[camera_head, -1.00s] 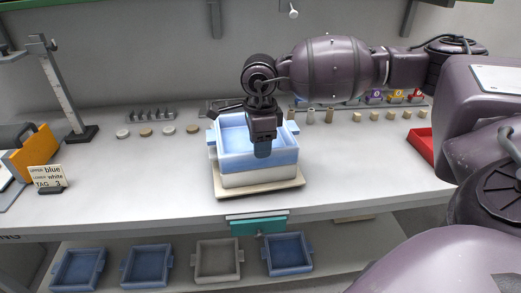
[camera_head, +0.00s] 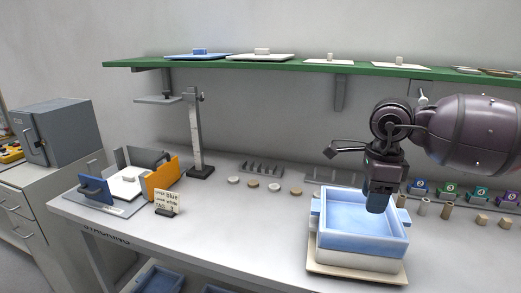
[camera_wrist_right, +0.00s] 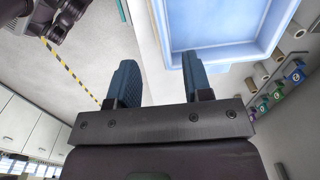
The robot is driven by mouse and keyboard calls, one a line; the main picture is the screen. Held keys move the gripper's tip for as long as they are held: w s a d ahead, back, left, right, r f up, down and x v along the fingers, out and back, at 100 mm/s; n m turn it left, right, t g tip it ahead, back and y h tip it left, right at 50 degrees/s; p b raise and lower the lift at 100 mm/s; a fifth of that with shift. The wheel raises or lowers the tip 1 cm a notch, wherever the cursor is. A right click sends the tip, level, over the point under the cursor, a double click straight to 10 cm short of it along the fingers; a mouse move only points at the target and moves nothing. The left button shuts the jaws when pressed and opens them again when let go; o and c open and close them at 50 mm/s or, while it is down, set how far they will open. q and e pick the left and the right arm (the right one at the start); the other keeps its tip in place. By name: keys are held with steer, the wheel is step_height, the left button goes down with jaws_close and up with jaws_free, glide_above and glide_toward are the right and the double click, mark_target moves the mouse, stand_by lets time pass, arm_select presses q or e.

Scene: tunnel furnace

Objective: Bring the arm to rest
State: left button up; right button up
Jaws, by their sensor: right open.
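My right gripper (camera_head: 378,200) hangs pointing down over the blue tray (camera_head: 336,246) in the head view. In the right wrist view my right gripper (camera_wrist_right: 162,85) has its two fingers spread apart, with nothing between them. The blue tray also shows beyond the fingers there (camera_wrist_right: 232,22). The blue tray sits on a white tray (camera_head: 350,259), and both stand on a cream board (camera_head: 330,270) on the bench. I cannot tell the exact height of the gripper above the tray. My left gripper is in neither view.
A tag card (camera_head: 167,202), an orange-and-grey fixture (camera_head: 162,178) and a metal stand (camera_head: 197,135) are on the bench left of the trays. Small discs (camera_head: 253,184) and a rack (camera_head: 262,167) lie behind. A green shelf (camera_head: 300,67) runs above. The front bench middle is clear.

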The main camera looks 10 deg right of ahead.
steer(key=s+a+f+m+t+y, duration=0.2)
steer(key=s+a+m+y, duration=0.15)
steer(key=a+y, duration=0.7)
steer(key=s+a+f+m+t+y, duration=0.15)
steer(key=a+m+y, duration=0.45)
steer(key=a, duration=0.8)
steer(key=s+d+f+m+t+h, duration=0.2)
steer(key=d+f+m+t+h, duration=0.5)
steer(key=m, duration=0.8)
steer(key=s+d+f+m+t+h, duration=0.1)
steer(key=d+f+m+t+h, duration=0.4)
steer(key=d+m+h, duration=0.75)
steer(key=s+f+m+g+y, duration=0.1)
steer(key=s+f+m+g, duration=0.35)
steer(key=s, duration=0.25)
steer(key=s+a+f+m+g, duration=0.1)
steer(key=s+f+m+g, duration=0.3)
steer(key=s, duration=0.4)
steer(key=s+f+m+g+y, duration=0.1)
steer(key=s+f+m+g, duration=0.2)
steer(key=s+f+g, duration=0.3)
steer(key=w+f+t+y, duration=0.1)
steer(key=w+f+t, duration=0.6)
steer(key=t, duration=0.3)
steer(key=shift+w+a+n, duration=0.2)
steer(key=shift+a+n, duration=0.1)
steer(key=shift+n, duration=0.15)
